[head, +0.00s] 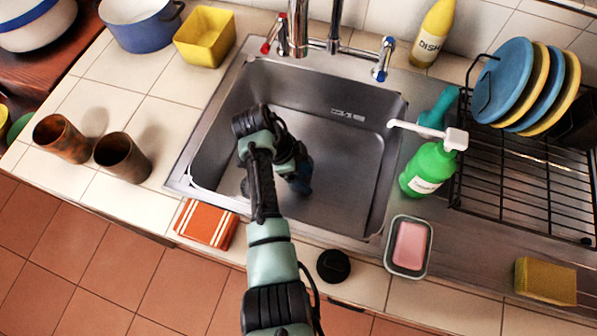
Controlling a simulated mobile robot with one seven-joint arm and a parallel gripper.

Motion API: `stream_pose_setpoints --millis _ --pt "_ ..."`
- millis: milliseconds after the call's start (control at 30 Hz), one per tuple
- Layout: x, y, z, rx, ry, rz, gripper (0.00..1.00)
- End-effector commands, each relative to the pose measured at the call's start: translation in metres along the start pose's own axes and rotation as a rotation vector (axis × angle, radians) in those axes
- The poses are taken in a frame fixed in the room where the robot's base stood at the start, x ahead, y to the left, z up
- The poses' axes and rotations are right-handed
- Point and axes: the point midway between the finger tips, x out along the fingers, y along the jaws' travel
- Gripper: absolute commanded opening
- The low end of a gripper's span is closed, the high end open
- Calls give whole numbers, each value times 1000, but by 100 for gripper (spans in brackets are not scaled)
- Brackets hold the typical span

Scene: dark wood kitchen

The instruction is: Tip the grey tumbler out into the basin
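The grey tumbler (122,157), dark grey-brown, stands on the white tiled counter left of the sink, beside a rustier brown tumbler (61,139). Its inside looks dark, and I cannot tell whether it holds anything. The basin (340,150) is a steel sink in the middle of the view. My arm reaches over it from the front. My gripper (300,182) is at the arm's far end, over the basin and well to the right of the grey tumbler. My own wrist mostly hides its fingers, so I cannot see whether it is open or holds anything.
A yellow square bowl (205,38) and a blue pot (141,24) stand behind the tumblers. The tap (298,25) rises behind the basin. An orange striped cloth (206,223) lies at the front edge. A green soap bottle (428,169) and dish rack (525,180) stand right.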

Motion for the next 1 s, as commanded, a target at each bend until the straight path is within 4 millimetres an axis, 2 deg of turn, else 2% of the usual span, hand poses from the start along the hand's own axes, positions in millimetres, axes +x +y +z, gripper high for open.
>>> stream_pose_setpoints --millis 33,300,667,1000 --pt "0 0 0 0 0 -1 51" --pt "-1 -1 0 0 0 -2 5" --pt "-4 -1 -2 0 0 -2 5" --pt "-26 -1 -10 1 0 -3 5"
